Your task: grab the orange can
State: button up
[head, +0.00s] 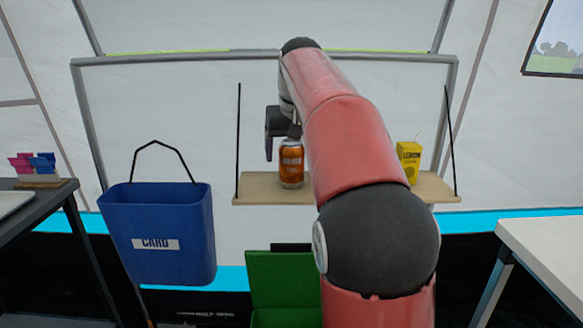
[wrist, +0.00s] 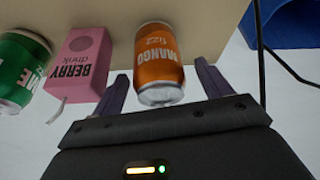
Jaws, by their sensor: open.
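The orange can (head: 291,163), labelled as mango fizz, stands on a hanging wooden shelf (head: 262,192). In the wrist view the orange can (wrist: 160,58) appears upside down, with its pale metal end nearest my gripper. My gripper (wrist: 162,74) is open, with one dark finger on each side of the can's near end. The gap on both sides shows, so the fingers do not appear to touch it. In the head view my gripper (head: 273,143) is just left of and above the can, partly hidden by my arm.
A pink berry drink carton (wrist: 80,62) and a green can (wrist: 22,65) stand beside the orange can on the shelf. A yellow lemon carton (head: 409,162) stands at the shelf's right. A blue bin (head: 158,215) hangs at left; a green container (head: 283,280) is below. Shelf cords (head: 238,140) hang beside.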

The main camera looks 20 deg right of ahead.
jog(key=x, duration=0.2)
jog(key=shift+d+f, duration=0.1)
jog(key=shift+f, duration=0.25)
jog(key=c, duration=1)
jog(key=shift+c, duration=0.2)
jog(key=shift+r, duration=0.2)
